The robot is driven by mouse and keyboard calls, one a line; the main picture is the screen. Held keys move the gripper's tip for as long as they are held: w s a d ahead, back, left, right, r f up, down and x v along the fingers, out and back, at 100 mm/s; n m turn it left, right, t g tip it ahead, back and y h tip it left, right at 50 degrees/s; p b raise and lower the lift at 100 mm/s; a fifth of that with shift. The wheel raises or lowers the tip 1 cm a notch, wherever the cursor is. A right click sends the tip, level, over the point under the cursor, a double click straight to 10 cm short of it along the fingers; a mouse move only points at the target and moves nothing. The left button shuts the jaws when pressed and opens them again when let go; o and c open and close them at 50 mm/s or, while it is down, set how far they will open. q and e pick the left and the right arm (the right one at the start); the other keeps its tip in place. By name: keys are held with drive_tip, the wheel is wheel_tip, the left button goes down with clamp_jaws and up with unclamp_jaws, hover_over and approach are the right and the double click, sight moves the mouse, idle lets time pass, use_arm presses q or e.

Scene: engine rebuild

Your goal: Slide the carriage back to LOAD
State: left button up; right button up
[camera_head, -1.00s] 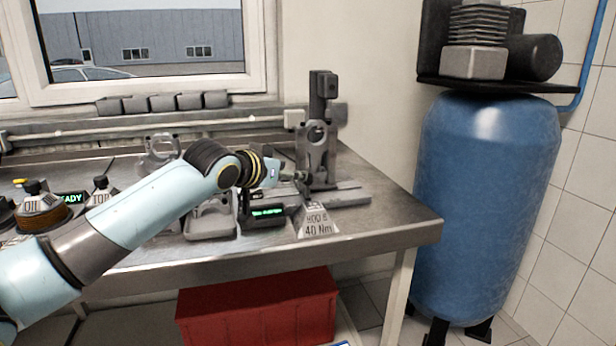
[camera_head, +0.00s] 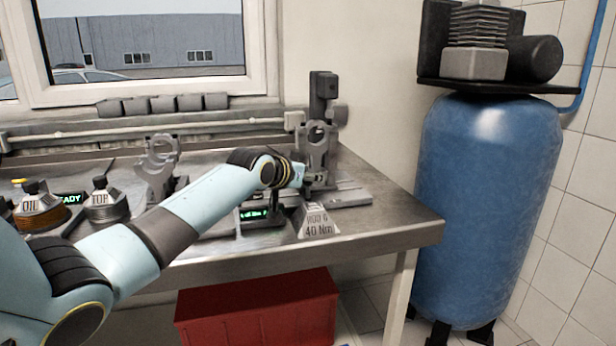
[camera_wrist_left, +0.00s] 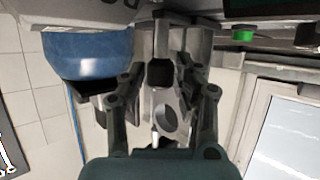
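The carriage station stands at the right end of the bench. A grey connecting rod (camera_head: 317,145) stands upright there in front of a dark post (camera_head: 322,90), above a metal rail (camera_head: 350,194). My left gripper (camera_head: 312,180) is low in front of the rod, mostly hidden by its own wrist. In the left wrist view its two fingers (camera_wrist_left: 161,72) are apart, with the rod (camera_wrist_left: 168,120) and a dark square block seen between them. I cannot tell whether they touch anything. The carriage's own outline and the LOAD mark cannot be made out. My right gripper is not in view.
A "40 Nm" sign (camera_head: 317,223) and a small green display (camera_head: 255,214) stand at the front, close to my forearm. An oil pot (camera_head: 40,212), a "TOP" pot (camera_head: 106,208) and a grey ring-topped stand (camera_head: 160,170) are leftward. A blue tank (camera_head: 485,205) stands right.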

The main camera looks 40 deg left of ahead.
use_arm(q)
clamp_jaws()
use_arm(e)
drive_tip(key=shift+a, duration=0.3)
use_arm(q)
drive_tip(key=s+a+p, duration=0.1)
drive_tip(key=s+a, duration=0.1)
drive_tip(key=s, duration=0.1)
drive_tip(key=s+a+p, duration=0.2)
drive_tip(key=s+a, duration=0.1)
drive_tip(key=shift+s+a, duration=0.1)
drive_tip(key=shift+a, duration=0.1)
drive_tip(key=shift+s+a+p, duration=0.2)
drive_tip(key=shift+s+p, duration=0.05)
drive_tip(key=shift+p, duration=0.1)
drive_tip(key=shift+f, duration=0.1)
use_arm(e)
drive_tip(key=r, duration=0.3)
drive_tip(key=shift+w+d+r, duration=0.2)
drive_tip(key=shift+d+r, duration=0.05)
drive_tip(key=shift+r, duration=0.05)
use_arm(q)
drive_tip(key=shift+c, duration=0.2)
unclamp_jaws()
drive_tip(key=o, duration=0.5)
drive_tip(key=shift+s+a, duration=0.15)
drive_tip(key=shift+s, duration=0.05)
drive_tip(key=shift+c, duration=0.2)
drive_tip(key=shift+w, duration=0.1)
